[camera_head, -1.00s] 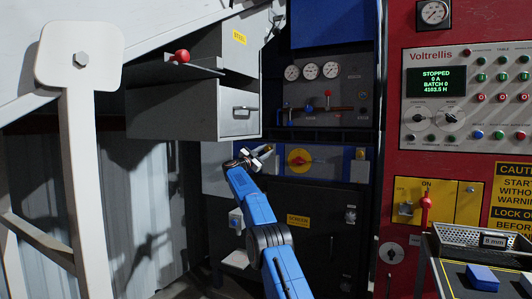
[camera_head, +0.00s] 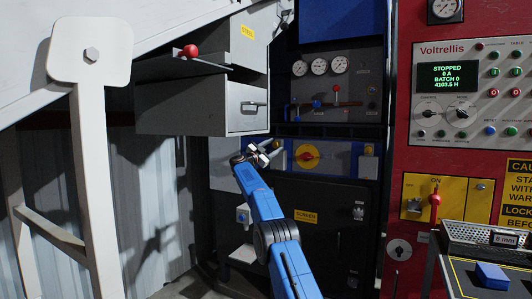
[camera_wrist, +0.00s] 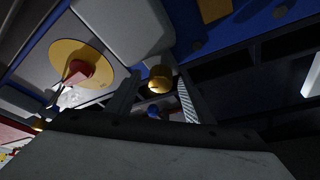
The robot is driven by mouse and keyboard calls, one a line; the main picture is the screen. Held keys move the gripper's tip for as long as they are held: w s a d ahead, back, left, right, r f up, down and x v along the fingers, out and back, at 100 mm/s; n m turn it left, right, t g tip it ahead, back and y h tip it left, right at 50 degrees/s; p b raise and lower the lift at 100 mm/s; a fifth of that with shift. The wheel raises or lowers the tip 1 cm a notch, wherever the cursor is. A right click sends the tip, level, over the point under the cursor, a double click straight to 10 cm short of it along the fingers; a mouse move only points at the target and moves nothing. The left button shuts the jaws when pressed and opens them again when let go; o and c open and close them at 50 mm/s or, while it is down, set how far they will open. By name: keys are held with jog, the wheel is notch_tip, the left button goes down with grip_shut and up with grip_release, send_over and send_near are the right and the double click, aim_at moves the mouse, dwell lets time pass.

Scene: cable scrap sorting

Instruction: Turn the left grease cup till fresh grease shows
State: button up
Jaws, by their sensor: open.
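The left grease cup (camera_head: 277,144) is a small brass cup on the blue panel, left of the yellow disc with a red handle (camera_head: 307,155). My gripper (camera_head: 268,152) is beside it and partly covers it in the head view. In the wrist view the brass cup (camera_wrist: 160,78) shows between the two open fingers of my gripper (camera_wrist: 156,88), with gaps on both sides. I cannot tell how deep it sits between them. No grease can be made out. A second brass cup (camera_head: 369,150) is at the panel's right end.
A grey box with an open flap (camera_head: 180,68) and a red ball knob (camera_head: 190,51) hangs above left of my gripper. Gauges (camera_head: 319,67) and valves are above the panel. A dark cabinet door (camera_head: 325,205) is below. The red control console (camera_head: 465,100) reads STOPPED.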

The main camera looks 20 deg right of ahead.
jog(key=v, duration=1.7)
jog(key=shift+a, duration=0.2)
